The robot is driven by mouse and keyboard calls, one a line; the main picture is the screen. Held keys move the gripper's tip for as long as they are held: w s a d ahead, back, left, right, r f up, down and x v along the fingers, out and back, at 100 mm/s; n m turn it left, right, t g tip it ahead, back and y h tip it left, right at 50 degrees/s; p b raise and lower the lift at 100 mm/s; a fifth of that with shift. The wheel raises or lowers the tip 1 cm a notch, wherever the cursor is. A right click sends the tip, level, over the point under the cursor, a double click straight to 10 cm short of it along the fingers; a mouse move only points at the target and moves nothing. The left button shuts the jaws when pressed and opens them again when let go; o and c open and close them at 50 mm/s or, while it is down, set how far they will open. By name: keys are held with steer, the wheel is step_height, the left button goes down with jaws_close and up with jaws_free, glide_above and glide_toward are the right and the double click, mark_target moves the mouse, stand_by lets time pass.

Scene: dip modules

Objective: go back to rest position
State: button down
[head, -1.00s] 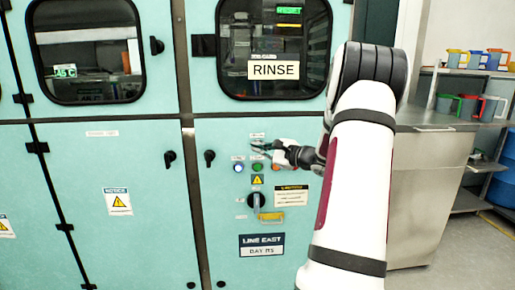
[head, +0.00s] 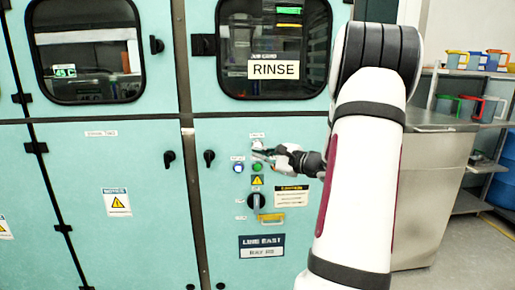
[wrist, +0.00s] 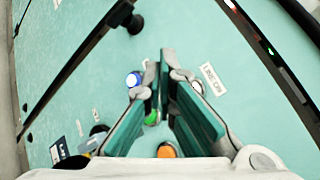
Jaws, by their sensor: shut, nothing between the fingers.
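My gripper (head: 258,154) is in front of the teal machine's lower right panel, just above the row of lit buttons. Its fingers are shut with nothing held; they also show in the wrist view (wrist: 160,84). A blue-white button (head: 238,168) and a green button (head: 257,167) show below the fingertips. In the wrist view the blue button (wrist: 134,79) is left of the fingers, the green button (wrist: 152,118) shows between them, and the orange button (wrist: 166,150) is near the gripper base. Whether the fingertips touch the panel is unclear.
A window with a RINSE sign (head: 273,69) is above. Black door latches (head: 209,158) stick out. A steel counter (head: 432,190) and shelves with jugs (head: 478,62) stand at right.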

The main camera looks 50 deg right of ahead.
stand_by(0.8)
steer(key=w+a+r+n+g+y, duration=0.15)
steer(key=a+n+y, duration=0.25)
steer(key=a, duration=0.8)
steer(key=w+a+r+n+g+y, duration=0.1)
steer(key=w+a+n+g+y, duration=0.3)
steer(key=a, duration=0.8)
steer(key=s+a+n+g+y, duration=0.1)
steer(key=s+a+n+g, duration=0.25)
steer(key=s+a, duration=0.45)
steer(key=s+a+n+g, duration=0.3)
steer(key=a+n, duration=0.2)
steer(key=a, duration=0.7)
steer(key=s+a+f+n+g+h, duration=0.2)
steer(key=s+n, duration=0.1)
steer(key=s, duration=0.3)
steer(key=s+a+f+n+g+h, duration=0.1)
steer(key=s+a+n+g, duration=0.1)
steer(key=s, duration=0.4)
steer(key=s+d+f+n+h, duration=0.3)
steer(key=s+d+n+h, duration=0.15)
steer(key=s, duration=0.55)
step_height(320, 180, up, 21)
steer(key=n+t+p, duration=0.1)
steer(key=t+p, duration=0.2)
steer(key=p, duration=1.6)
steer(key=shift+w+a+r, duration=0.15)
steer(key=shift+w+a, duration=0.25)
